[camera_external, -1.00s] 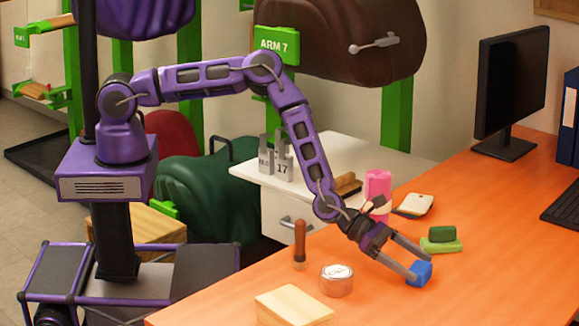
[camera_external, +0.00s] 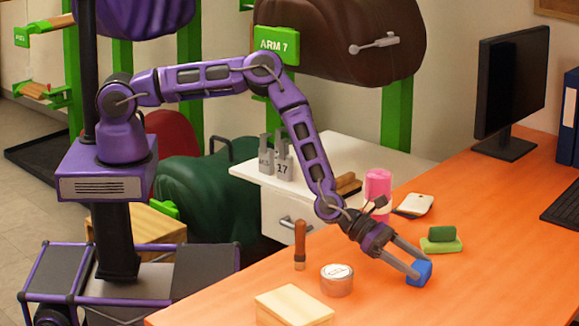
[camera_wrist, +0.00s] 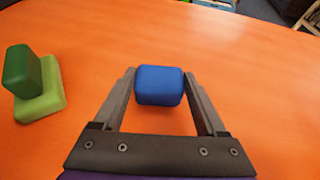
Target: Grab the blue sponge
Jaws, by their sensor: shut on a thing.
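The blue sponge (camera_external: 419,273) is a small rounded block on the orange desk. In the wrist view the blue sponge (camera_wrist: 160,85) sits between the two grey fingertips. My gripper (camera_external: 417,268) reaches down to it from the left. In the wrist view my gripper (camera_wrist: 160,88) has a finger against each side of the sponge and is shut on it. The sponge looks to be at desk level; I cannot tell whether it is lifted.
A dark green block (camera_external: 440,234) rests on a light green block (camera_external: 441,246) behind the sponge. A round tin (camera_external: 337,281), a wooden-handled tool (camera_external: 300,245), a pale wooden block (camera_external: 294,306) and a pink cylinder (camera_external: 377,190) stand nearby.

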